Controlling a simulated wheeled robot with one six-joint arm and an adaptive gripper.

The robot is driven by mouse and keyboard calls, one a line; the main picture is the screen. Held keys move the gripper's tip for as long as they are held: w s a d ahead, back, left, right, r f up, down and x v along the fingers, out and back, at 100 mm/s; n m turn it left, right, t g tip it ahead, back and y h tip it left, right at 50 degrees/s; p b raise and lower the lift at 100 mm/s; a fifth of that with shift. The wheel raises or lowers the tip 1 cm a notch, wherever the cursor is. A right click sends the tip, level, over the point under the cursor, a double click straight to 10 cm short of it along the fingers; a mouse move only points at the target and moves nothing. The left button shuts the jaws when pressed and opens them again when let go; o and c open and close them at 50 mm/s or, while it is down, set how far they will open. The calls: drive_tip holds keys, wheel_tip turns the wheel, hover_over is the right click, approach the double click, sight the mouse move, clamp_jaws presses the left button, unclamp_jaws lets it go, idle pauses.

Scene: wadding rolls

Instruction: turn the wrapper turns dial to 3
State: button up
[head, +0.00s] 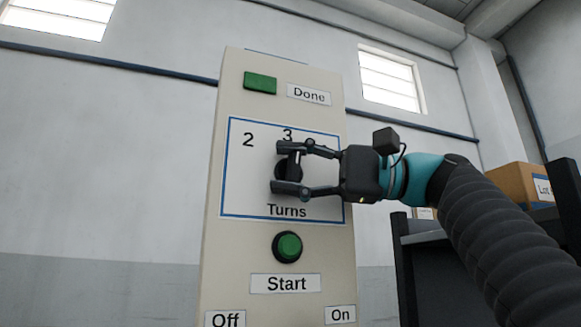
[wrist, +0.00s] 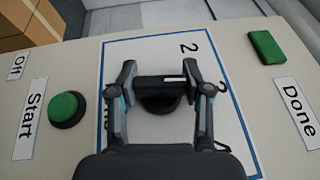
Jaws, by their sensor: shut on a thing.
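The wrapper turns dial is a black knob (head: 289,168) with a raised bar, above the "Turns" label (head: 287,211) in a blue-framed field. My gripper (head: 289,167) is shut on the dial's bar, one finger above and one below in the head view. In the wrist view my gripper (wrist: 159,80) spans the ends of the dial's bar (wrist: 155,83). A white mark on the bar lies toward the right finger there, roughly toward the 3. The "2" (head: 248,140) and "3" (head: 287,134) show in the head view; a further digit is mostly hidden by my finger.
A green button (head: 260,82) by the "Done" label (head: 309,95) is above the dial. A green round button (head: 288,246) above "Start" (head: 286,284) is below. "Off" (head: 225,319) and "On" (head: 340,314) labels sit lower. Boxes (head: 520,184) stand at right.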

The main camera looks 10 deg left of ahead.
drive_tip(key=o, duration=1.2)
drive_tip(key=shift+w+d+f, duration=0.15)
drive_tip(key=shift+w+d, duration=0.05)
drive_tip(key=shift+d, duration=1)
drive_tip(key=shift+w+d+f, duration=0.15)
drive_tip(key=shift+d, duration=1.1)
drive_tip(key=shift+w+d+f, duration=0.15)
drive_tip(key=shift+w+d, duration=0.05)
drive_tip(key=shift+d, duration=1)
